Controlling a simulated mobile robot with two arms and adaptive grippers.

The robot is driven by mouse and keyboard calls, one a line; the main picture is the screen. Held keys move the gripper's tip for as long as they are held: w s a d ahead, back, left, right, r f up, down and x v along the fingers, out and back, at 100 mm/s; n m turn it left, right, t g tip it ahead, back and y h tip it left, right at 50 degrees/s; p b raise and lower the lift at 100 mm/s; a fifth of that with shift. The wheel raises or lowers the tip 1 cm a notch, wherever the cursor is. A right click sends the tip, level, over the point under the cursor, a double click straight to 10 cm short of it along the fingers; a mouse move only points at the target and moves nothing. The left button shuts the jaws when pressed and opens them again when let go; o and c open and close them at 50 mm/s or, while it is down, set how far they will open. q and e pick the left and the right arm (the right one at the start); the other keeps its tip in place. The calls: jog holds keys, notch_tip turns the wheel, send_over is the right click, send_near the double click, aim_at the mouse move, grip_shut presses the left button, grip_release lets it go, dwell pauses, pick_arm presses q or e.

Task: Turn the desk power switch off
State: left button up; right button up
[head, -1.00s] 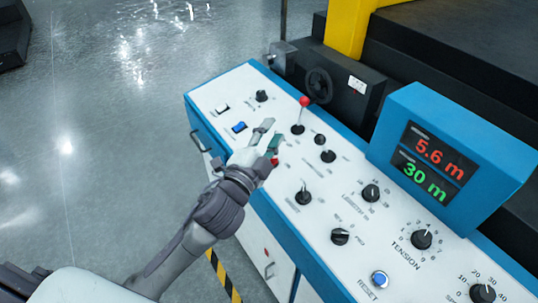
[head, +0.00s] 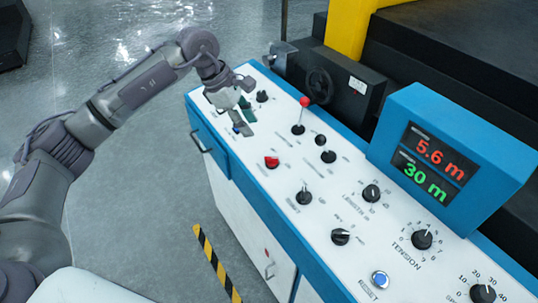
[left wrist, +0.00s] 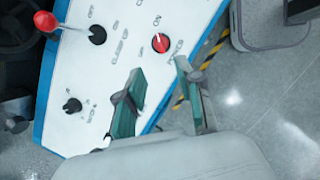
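A red round knob with a pale pointer mark (head: 271,161) sits on the near-left part of the white desk panel. It also shows in the left wrist view (left wrist: 160,43), just beyond and between my fingertips. The small lettering around it seems to include ON, and the rest is too blurred to read surely. My left gripper (head: 244,118) is over the far-left end of the panel, away from the red knob. It hides the white and blue rocker switches there. In the left wrist view its two fingers (left wrist: 160,68) are apart with nothing between them. My right gripper is out of view.
A red-topped lever (head: 304,102) and several black knobs stand up from the panel. The blue display box (head: 450,155) shows 5.6 m and 30 m. A blue button (head: 380,279) is at the near end. The panel around the red knob is clear.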

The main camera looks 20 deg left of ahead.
aim_at(271, 157)
pick_arm(q)
jog(key=p+x, duration=0.4)
jog(key=x, duration=0.9)
jog(key=shift+d+f, duration=0.1)
jog(key=shift+f, duration=0.15)
grip_shut()
